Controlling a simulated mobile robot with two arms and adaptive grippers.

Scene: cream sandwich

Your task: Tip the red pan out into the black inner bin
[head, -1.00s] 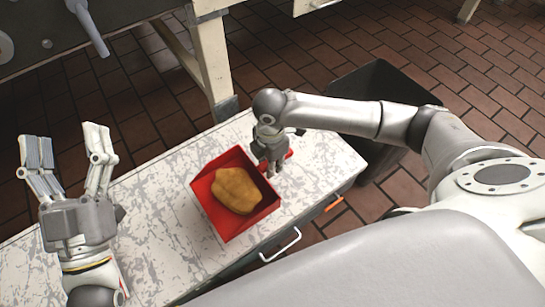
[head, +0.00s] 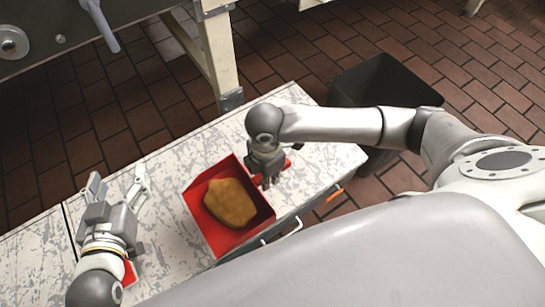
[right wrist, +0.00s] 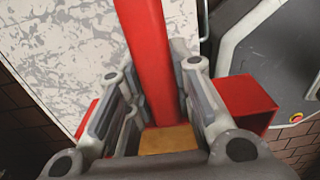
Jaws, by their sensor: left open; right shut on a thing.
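The red pan (head: 265,212) is a square, shallow scoop with a tan, dough-like lump (head: 230,203) in it. It is about level, over the worktop near its front edge; I cannot tell whether it touches. My right gripper (head: 270,181) is shut on the pan's handle. My left gripper (head: 117,186) is open and empty over the worktop at left.
The white, scuffed worktop (head: 165,165) has handles (head: 285,232) along its front edge. A small red thing (head: 130,273) shows beside my left wrist. A grey machine with a pale leg (head: 218,50) stands behind. Brown tiled floor is clear around the bin.

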